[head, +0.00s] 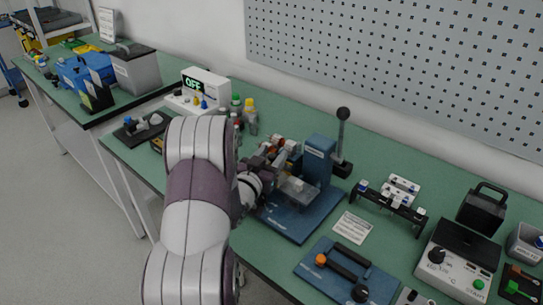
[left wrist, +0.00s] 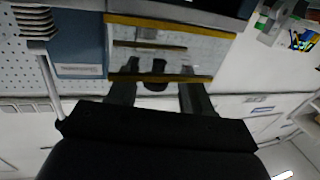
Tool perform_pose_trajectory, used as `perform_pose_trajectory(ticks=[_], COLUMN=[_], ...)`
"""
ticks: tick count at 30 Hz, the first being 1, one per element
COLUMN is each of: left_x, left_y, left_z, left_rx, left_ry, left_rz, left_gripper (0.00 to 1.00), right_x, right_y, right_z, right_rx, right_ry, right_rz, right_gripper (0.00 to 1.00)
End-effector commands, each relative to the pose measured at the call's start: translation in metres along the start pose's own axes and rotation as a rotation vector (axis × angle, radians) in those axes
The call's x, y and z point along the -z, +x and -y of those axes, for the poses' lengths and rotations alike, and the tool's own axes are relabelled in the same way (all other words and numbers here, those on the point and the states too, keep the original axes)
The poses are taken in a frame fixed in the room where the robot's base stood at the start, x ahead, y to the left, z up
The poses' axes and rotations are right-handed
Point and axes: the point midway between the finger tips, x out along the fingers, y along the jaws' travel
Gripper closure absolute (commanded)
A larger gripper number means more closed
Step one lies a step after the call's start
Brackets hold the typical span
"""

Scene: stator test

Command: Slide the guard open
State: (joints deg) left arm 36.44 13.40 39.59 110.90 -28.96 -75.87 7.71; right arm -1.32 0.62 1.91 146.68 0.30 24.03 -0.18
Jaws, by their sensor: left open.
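The blue press (head: 319,160) stands on its blue base plate (head: 300,225) on the green bench, with a black-knobbed lever at its right. A clear guard (head: 298,190) is at the front of the press; it also shows in the left wrist view as a transparent panel with yellow edges (left wrist: 160,78). My left gripper (head: 272,168) is beside the press, partly hidden by my own arm. In the left wrist view its two fingers (left wrist: 158,95) are apart, just short of or overlapping the guard's lower yellow edge; I cannot tell whether they touch it. My right gripper is not in view.
A blue fixture with an orange knob (head: 345,272) lies in front right of the press. A white label card (head: 353,228) lies between. A black rack (head: 391,205) and a tester box (head: 455,262) stand at right. The OFF display unit (head: 204,86) and bottles stand behind my arm.

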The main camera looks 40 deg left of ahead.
Motion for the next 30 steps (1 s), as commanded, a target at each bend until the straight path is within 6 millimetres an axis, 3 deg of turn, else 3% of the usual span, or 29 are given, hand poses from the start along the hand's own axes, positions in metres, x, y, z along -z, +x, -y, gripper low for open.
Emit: perform_pose_trajectory(ticks=[5, 12, 18, 30], left_x=[-0.001, -0.001, -0.001, 0.000], left_y=[-0.023, -0.080, -0.115, -0.125], left_z=[0.001, 0.002, 0.002, 0.001], left_rx=[0.003, 0.006, 0.005, 0.002], left_ry=[0.000, -0.001, -0.001, 0.000], left_rz=[0.001, 0.001, 0.001, -0.001], left_gripper=[0.50, 0.50, 0.50, 0.50], right_x=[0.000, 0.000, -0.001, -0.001], right_y=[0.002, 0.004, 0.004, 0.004], right_z=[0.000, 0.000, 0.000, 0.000], right_rx=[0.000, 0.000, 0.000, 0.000], right_ry=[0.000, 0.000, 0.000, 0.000], right_rz=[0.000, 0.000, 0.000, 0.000], right_gripper=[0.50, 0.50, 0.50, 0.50])
